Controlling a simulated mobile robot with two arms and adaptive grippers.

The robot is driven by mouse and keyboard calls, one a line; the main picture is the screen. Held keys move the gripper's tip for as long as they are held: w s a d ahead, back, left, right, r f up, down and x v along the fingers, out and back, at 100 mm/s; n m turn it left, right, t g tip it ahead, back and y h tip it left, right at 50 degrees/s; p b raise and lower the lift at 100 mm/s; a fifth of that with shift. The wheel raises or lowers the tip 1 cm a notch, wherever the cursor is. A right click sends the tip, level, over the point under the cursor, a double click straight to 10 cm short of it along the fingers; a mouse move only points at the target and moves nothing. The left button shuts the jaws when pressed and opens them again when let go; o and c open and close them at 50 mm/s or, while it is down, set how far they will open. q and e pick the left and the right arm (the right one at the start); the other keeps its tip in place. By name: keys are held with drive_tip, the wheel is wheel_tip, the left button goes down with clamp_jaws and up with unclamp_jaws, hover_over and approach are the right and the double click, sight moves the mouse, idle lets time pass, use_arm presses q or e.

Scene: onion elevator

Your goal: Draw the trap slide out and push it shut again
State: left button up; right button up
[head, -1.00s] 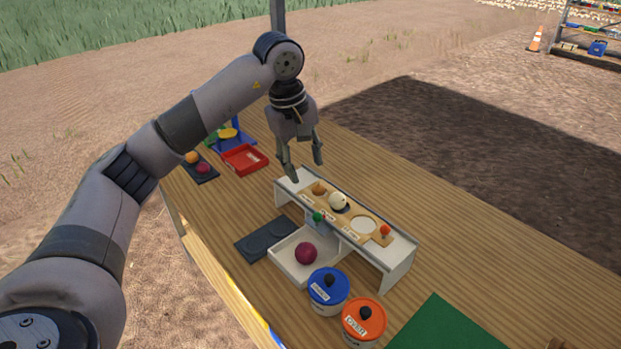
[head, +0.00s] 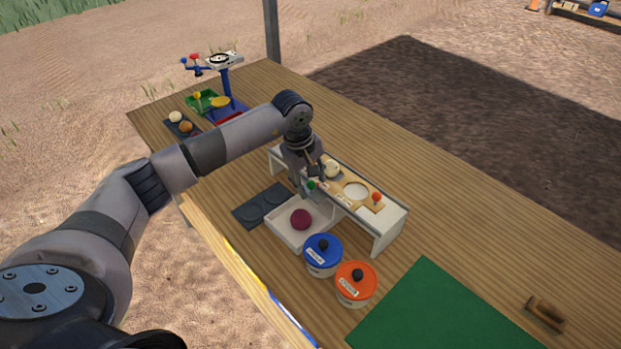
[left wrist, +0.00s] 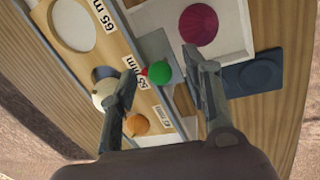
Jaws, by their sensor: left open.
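A white grading stand (head: 392,215) has a tan top with round holes and size labels. A green knob (head: 311,186) sits at its front edge, and an orange-red knob (head: 376,197) stands at its right end. I cannot tell which knob belongs to the trap slide. My left gripper (head: 309,180) is lowered at the green knob. In the left wrist view the green knob (left wrist: 159,72) lies between the open fingertips (left wrist: 161,66), with a small red piece beside it. Contact is not clear. My right gripper is not in view.
A white tray (head: 279,232) under the stand holds a purple onion (head: 301,219). Blue-lidded (head: 322,252) and orange-lidded (head: 356,283) pots stand in front. A dark two-well tray (head: 262,206) lies left. A green mat (head: 440,310) lies at right; the table behind the stand is clear.

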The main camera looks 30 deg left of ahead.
use_arm(q)
drive_tip(key=shift+f, duration=0.25)
drive_tip(key=shift+c, duration=0.5)
clamp_jaws()
